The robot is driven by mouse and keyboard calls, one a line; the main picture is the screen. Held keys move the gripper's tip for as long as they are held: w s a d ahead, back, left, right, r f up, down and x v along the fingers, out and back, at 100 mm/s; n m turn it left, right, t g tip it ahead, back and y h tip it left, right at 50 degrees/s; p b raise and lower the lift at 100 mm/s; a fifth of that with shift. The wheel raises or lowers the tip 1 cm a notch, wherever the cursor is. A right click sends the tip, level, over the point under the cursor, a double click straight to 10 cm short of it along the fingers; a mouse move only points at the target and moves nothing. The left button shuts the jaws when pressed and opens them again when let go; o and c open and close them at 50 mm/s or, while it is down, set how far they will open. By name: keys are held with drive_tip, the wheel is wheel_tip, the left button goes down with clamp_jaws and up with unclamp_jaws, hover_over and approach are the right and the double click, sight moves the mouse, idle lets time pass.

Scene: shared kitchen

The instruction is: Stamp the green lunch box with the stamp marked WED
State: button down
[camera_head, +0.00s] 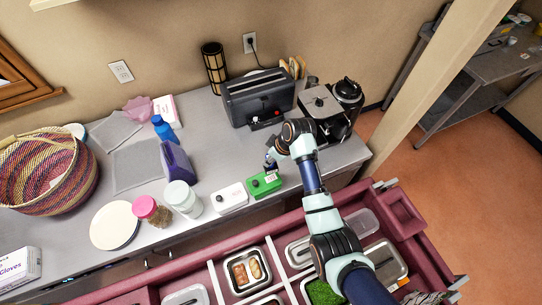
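The green lunch box (264,185) lies on the grey counter near its front edge, with a small dark round spot or piece on its top. My gripper (269,163) is just behind and above it, fingers pointing down. It is too small here to tell whether the fingers are open or shut, whether they hold anything, or whether they touch the box. I cannot make out a stamp or any WED marking.
A white box (231,198) sits left of the green one. A dark toaster-like appliance (259,97) and a coffee machine (325,108) stand behind. Jars (183,199), a plate (114,226) and a woven basket (45,172) are left. A maroon cart (402,212) with food trays is in front.

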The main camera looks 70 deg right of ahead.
sight(274, 165)
wheel_tip(274, 165, down, 7)
drive_tip(key=b, duration=0.5)
drive_tip(key=shift+r+b, duration=0.2)
drive_tip(key=shift+b, duration=0.2)
drive_tip(key=shift+d+f, duration=0.1)
drive_tip(key=shift+f, duration=0.55)
drive_tip(key=shift+f+b, duration=0.35)
drive_tip(key=shift+f, duration=0.15)
idle(0.8)
drive_tip(key=shift+r, duration=0.1)
wheel_tip(274, 165, up, 10)
drive_tip(key=p, duration=0.9)
drive_tip(key=shift+r+p, duration=0.1)
drive_tip(key=shift+p, duration=0.3)
